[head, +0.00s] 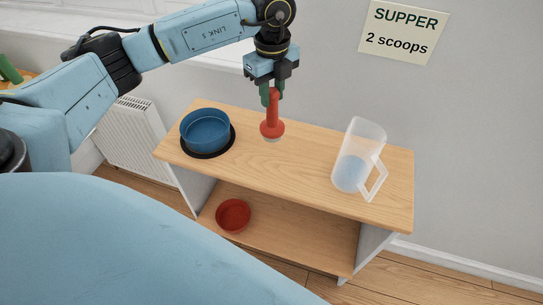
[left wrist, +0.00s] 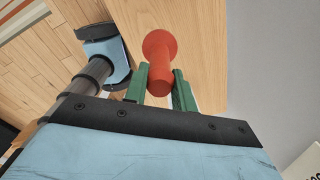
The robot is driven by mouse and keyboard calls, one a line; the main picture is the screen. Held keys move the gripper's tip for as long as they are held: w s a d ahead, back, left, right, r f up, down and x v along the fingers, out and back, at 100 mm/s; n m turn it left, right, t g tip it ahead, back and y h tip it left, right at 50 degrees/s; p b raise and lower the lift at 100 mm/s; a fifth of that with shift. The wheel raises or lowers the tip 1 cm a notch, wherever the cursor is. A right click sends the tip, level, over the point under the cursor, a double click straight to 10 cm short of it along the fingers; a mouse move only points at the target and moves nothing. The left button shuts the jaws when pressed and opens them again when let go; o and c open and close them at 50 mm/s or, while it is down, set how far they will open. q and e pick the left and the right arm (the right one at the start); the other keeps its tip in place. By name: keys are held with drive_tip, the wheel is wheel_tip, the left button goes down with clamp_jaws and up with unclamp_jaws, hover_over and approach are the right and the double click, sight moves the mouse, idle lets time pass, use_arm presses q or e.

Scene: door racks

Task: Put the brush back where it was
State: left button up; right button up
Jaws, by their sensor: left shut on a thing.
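A red brush (head: 272,128) is upright, handle up and round head down, over the middle of the wooden shelf unit's top (head: 308,158). A pale bristle edge shows under its head; I cannot tell whether it touches the top. My left gripper (head: 272,96), with green fingers, is shut on the brush handle from above. In the left wrist view the red brush (left wrist: 160,58) sits between the green fingers of the left gripper (left wrist: 160,86). My right gripper is not in view.
A blue bowl (head: 206,130) stands on a dark round mat (head: 230,147) at the top's left. A clear jug (head: 362,150) with bluish contents stands at the right. A red bowl (head: 233,215) is on the lower shelf. A wall sign (head: 404,32) reads "SUPPER 2 scoops".

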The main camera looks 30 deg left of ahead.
sight(271, 125)
use_arm(q)
drive_tip(key=shift+f, duration=0.4)
wheel_tip(271, 125, down, 9)
drive_tip(key=shift+f, duration=0.15)
drive_tip(key=shift+f, duration=0.2)
drive_tip(key=o, duration=1)
wheel_tip(271, 125, up, 12)
drive_tip(key=shift+r, duration=0.25)
